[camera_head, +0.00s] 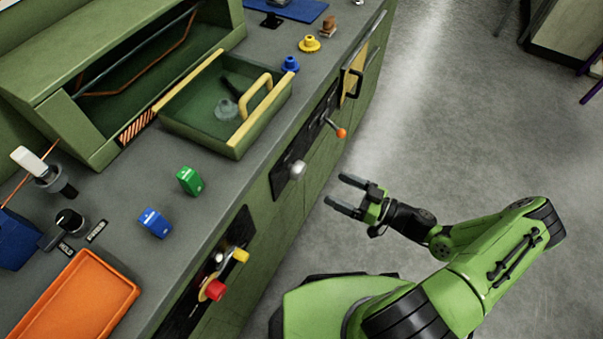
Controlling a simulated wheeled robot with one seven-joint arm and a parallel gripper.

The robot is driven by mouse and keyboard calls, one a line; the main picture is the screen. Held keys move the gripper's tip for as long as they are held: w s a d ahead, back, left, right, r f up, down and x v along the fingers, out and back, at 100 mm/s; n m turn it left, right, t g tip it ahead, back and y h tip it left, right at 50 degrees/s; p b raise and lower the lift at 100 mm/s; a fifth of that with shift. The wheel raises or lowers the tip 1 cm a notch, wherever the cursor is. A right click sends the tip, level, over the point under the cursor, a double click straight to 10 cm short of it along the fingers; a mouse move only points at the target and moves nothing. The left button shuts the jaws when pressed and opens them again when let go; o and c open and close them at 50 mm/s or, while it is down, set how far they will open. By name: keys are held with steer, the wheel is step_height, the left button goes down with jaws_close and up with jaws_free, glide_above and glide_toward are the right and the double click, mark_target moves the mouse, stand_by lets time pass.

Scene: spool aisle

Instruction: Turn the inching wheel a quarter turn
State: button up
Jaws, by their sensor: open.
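My gripper (340,193) is open and empty, its two dark fingers pointing left toward the cabinet front, apart from anything. No part in view is plainly marked as the inching wheel, so I cannot tell which it is. A round silver knob (297,170) sticks out of a black panel on the cabinet front, a short way left of my fingertips. An orange-tipped lever (340,132) is on the same front, above my gripper in the picture. A black round knob (70,220) is on the counter at the left.
A red button (215,290) and a yellow knob (240,255) are on a lower front panel. The grey counter holds a green drawer (185,145) with a yellow handle, an orange tray (75,300), green and blue blocks, and yellow and blue knobbed pieces. The floor (450,110) at right is clear.

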mark_target(302, 173)
steer(key=b+x, duration=0.1)
steer(key=x, duration=1.1)
steer(key=shift+s+b, duration=0.1)
steer(key=shift+b, duration=0.25)
steer(key=shift+c, duration=0.2)
steer(key=c, duration=1)
steer(key=shift+m, duration=0.3)
